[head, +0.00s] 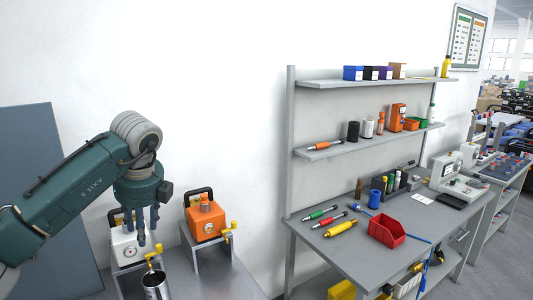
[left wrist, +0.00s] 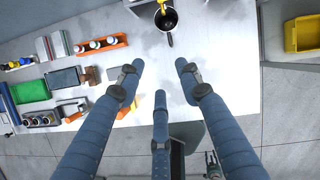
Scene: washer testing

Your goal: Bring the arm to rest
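My left arm (head: 75,185) comes in from the left in the head view, with its gripper pointing down. My left gripper (head: 141,232) hangs in front of a white device with a dial (head: 126,250). In the left wrist view, the fingers of this gripper (left wrist: 160,75) are spread apart with nothing between them. A metal cup (head: 156,287) stands below the gripper, under a yellow tap (head: 153,257). The cup (left wrist: 167,20) also shows beyond the fingertips in the left wrist view. My right gripper is out of view.
An orange device (head: 205,219) stands on a grey stand right of the gripper. Further right, a grey workbench (head: 345,262) holds tools and a red bin (head: 386,231), with loaded shelves above. The left wrist view shows a yellow bin (left wrist: 302,34) at top right.

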